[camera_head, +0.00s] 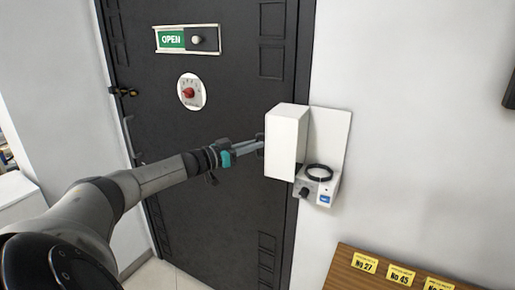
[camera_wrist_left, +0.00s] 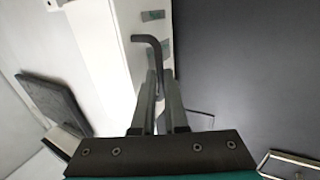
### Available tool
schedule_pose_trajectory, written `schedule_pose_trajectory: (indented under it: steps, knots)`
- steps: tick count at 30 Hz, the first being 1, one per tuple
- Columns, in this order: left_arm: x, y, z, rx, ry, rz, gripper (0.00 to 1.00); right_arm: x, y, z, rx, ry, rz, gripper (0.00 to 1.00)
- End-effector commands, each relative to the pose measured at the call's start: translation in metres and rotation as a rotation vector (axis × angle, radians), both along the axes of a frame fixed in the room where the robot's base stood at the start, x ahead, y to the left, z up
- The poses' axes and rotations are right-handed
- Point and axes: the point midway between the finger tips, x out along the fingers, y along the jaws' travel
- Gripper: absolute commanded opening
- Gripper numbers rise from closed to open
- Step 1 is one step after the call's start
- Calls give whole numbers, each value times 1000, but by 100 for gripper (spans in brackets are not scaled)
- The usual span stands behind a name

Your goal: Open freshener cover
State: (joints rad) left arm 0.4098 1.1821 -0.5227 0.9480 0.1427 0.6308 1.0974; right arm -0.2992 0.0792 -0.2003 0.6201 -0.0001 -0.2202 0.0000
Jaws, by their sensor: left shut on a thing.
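The freshener is mounted on the white wall, with a white back plate (camera_head: 332,135) and a small base (camera_head: 322,190) carrying a black ring and a dark knob. Its white box-like cover (camera_head: 287,142) stands swung out to the left, so the ring and base show. My left gripper (camera_head: 262,145) reaches in from the left to the cover's left edge. In the left wrist view, my left gripper (camera_wrist_left: 160,85) is shut on a dark bent handle (camera_wrist_left: 151,44) beside the white cover (camera_wrist_left: 105,40). The handle's lower part is hidden between the fingers. My right gripper is not in view.
A dark door (camera_head: 225,200) stands behind my arm, bearing an OPEN sign (camera_head: 172,40) and a round dial (camera_head: 191,92). A wooden board (camera_head: 350,278) with yellow number tags is at lower right.

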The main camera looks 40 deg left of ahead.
Motion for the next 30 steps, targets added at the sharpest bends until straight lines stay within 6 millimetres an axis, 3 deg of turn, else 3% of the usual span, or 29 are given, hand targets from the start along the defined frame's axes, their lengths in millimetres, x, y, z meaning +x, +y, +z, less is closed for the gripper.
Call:
schedule_pose_trajectory:
  steps: [13,14,21,30]
  knots:
    - [-1,1,-1,0,3,4,0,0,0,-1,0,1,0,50]
    - [-1,1,-1,0,3,4,14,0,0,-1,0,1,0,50]
    - [-1,1,-1,0,2,3,41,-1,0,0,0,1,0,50]
    - [-2,1,-1,1,2,2,41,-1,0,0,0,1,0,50]
